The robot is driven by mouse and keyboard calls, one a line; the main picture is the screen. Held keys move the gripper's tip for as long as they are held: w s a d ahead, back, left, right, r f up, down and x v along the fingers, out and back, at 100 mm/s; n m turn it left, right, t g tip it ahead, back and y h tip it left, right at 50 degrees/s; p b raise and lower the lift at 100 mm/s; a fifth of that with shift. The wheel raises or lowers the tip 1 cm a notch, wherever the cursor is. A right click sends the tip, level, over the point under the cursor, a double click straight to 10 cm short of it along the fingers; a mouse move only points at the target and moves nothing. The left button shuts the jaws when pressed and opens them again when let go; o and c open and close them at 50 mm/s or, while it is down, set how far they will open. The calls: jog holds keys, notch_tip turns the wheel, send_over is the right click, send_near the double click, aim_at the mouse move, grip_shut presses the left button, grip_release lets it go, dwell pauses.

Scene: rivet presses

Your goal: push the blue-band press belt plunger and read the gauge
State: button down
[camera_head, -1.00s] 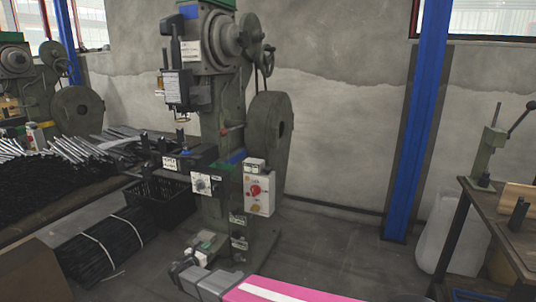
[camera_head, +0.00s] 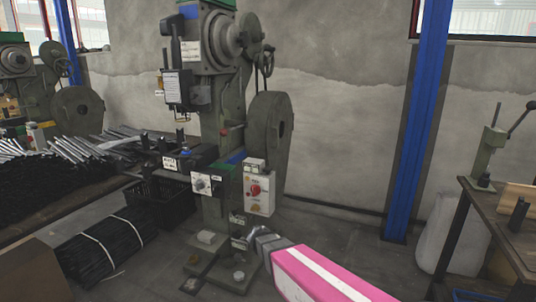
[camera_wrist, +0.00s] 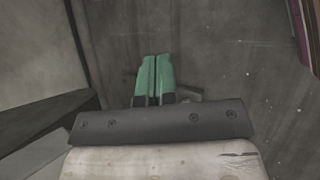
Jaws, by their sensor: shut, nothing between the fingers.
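The green press (camera_head: 232,120) stands at the middle left, with a blue band (camera_head: 236,157) on its column below the wheel. A white box with a red button (camera_head: 256,190) is on its right side. A black box with a round white dial (camera_head: 203,184) is on its front; its reading is too small to tell. I cannot tell which part is the belt plunger. My gripper (camera_head: 248,240) is low in front of the press base, below the button box. In the wrist view its green fingers (camera_wrist: 153,78) are shut together and empty, above a grey floor.
Black rod bundles (camera_head: 105,245) lie on the floor at left. A bench of metal rods (camera_head: 55,185) and another press (camera_head: 20,85) are behind them. A blue post (camera_head: 415,130) and a workbench (camera_head: 500,200) stand at right. The floor between is clear.

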jog(key=s+d+r+m+g+y, duration=0.3)
jog(key=s+d+m+y, duration=0.4)
jog(key=s+d+m, duration=0.3)
jog(key=shift+s+d+r+m+y, duration=0.25)
jog(key=shift+d+r+m, duration=0.35)
jog(key=shift+d+m, duration=0.85)
jog(key=shift+w, duration=0.1)
dwell(0.9)
